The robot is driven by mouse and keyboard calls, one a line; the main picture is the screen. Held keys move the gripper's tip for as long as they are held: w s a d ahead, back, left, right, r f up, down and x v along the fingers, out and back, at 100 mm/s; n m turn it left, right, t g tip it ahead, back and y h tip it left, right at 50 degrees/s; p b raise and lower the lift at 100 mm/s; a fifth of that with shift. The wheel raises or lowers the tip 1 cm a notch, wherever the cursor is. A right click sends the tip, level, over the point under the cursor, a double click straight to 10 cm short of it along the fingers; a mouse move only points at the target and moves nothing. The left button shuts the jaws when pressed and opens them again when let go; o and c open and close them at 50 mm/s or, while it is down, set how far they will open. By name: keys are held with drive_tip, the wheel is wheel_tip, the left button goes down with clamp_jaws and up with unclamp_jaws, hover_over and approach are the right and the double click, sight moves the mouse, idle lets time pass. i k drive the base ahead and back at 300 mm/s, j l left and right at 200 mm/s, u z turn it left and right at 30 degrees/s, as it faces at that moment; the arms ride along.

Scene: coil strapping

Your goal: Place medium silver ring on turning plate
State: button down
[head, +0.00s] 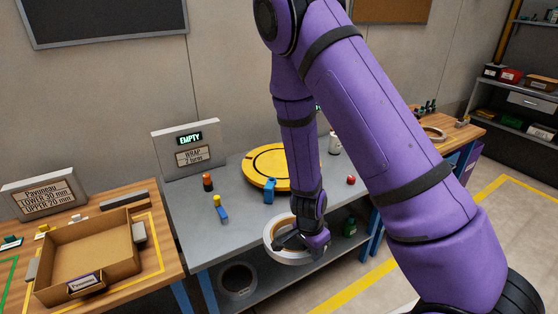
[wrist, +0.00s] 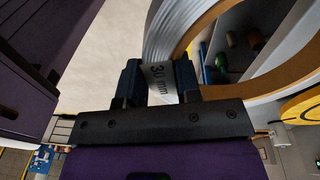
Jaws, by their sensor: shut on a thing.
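My gripper (wrist: 160,82) is shut on the wall of a silver ring (wrist: 185,27). The ring is silvery white outside with a tan inner lining, and a "30 mm" label shows between the fingers in the wrist view. In the head view the silver ring (head: 272,243) is held in front of the grey table's front edge, and my wrist hides part of it. The yellow turning plate (head: 255,166) lies on the grey table behind the ring, apart from it, partly hidden by my arm. Its edge also shows in the wrist view (wrist: 302,108).
A blue-and-yellow tool (head: 221,212), an amber bottle (head: 207,181) and a red item (head: 351,180) are on the grey table (head: 190,217). A sign (head: 190,150) reads "EMPTY". A cardboard box (head: 90,255) stands left.

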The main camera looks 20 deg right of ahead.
sight(281, 162)
drive_tip(key=i, duration=1.3)
